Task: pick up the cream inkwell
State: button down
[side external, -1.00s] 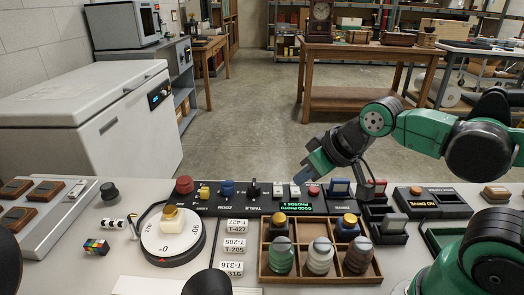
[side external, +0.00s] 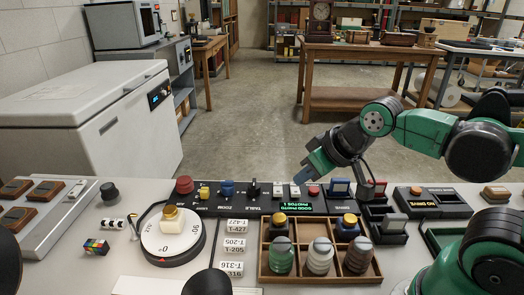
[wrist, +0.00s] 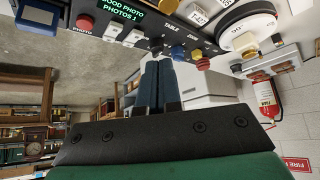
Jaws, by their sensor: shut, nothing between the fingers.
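The cream inkwell (side external: 170,220), with a gold cap, stands upright on the white round turntable (side external: 150,243) at the left of the desk. In the wrist view it appears at the upper right (wrist: 243,42), on the turntable (wrist: 262,22). My gripper (side external: 306,172) is shut and empty, over the back edge of the control panel, well to the right of the inkwell and apart from it. Its closed fingers (wrist: 160,85) also show in the wrist view.
A black control panel (side external: 262,203) with knobs, buttons and a lit display runs behind the turntable. A wooden compartment tray (side external: 290,279) holds several other inkwells. Number cards (side external: 236,243) stand between turntable and tray. A puzzle cube (side external: 96,246) lies left of the turntable.

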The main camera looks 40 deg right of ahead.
jog(key=c, duration=1.5)
grip_release()
jog(key=o, duration=1.3)
jog(key=shift+o, duration=0.2)
jog(key=n+g, duration=0.5)
jog(key=n, duration=1.6)
send_near(170, 209)
jog(key=d, duration=0.5)
jog(key=a+f+n, duration=0.1)
jog(key=f+n, duration=0.1)
jog(key=w+a+f+n+g, duration=0.1)
jog(key=a+n, duration=0.1)
jog(key=w+a+f+n+g, duration=0.1)
jog(key=f, duration=0.1)
jog(key=shift+a+f+n, duration=0.35)
jog(key=shift+a+n, duration=0.05)
jog(key=shift+a+f+n, duration=0.15)
jog(key=shift+f+n, duration=0.15)
jog(key=shift+f, duration=2.7)
